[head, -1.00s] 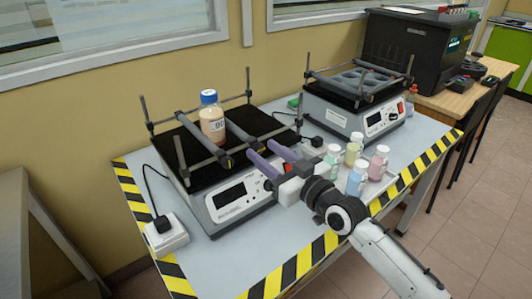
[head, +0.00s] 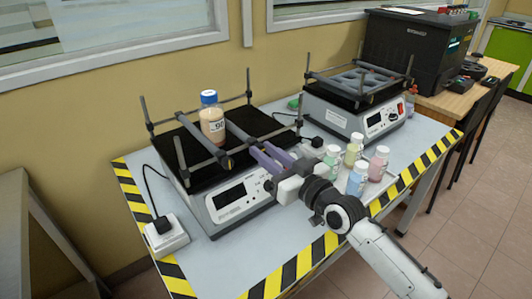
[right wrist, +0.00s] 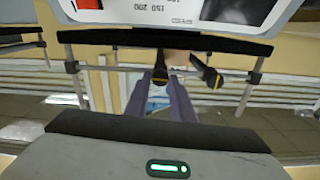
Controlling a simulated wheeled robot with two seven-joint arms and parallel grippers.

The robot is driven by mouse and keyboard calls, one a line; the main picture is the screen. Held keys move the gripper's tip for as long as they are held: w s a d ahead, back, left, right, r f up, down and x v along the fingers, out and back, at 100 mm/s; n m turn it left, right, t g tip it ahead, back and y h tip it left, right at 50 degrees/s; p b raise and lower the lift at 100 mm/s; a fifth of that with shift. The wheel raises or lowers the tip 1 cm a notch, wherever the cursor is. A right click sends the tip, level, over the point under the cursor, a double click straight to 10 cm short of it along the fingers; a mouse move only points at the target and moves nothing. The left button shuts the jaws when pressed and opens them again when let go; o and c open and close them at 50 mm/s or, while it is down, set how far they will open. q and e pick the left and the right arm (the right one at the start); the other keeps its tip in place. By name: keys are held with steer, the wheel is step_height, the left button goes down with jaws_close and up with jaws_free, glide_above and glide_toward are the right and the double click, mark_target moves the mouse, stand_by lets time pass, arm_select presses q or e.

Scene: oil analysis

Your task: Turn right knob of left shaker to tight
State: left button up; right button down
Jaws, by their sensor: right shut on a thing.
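The left shaker (head: 235,205) stands on the table with a black platform and clamp rods. Its left knob (head: 228,162), dark with a yellow mark, shows at the front rod; it also shows tilted in the right wrist view (right wrist: 207,74). My right gripper (head: 262,151) reaches in from the right, its purple fingers shut at the right knob (right wrist: 160,76) of the left shaker. In the head view the fingers mostly hide that knob. Whether it is tight cannot be told. My left gripper is not in view.
A bottle with an orange-brown liquid and blue cap (head: 211,118) stands on the left shaker's platform. Several small colored bottles (head: 357,178) stand right of my gripper. The right shaker (head: 355,110) is behind them. A power strip (head: 165,236) lies at the left.

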steer(key=m, duration=0.8)
steer(key=shift+f+m, duration=0.1)
steer(key=shift+m, duration=0.2)
steer(key=m, duration=0.3)
steer(key=shift+m+p, duration=0.3)
steer(key=shift+d+f+m+p, duration=0.1)
steer(key=shift+m+p, duration=0.3)
steer(key=shift+m, duration=1.9)
steer(key=c, duration=1.5)
jaws_free()
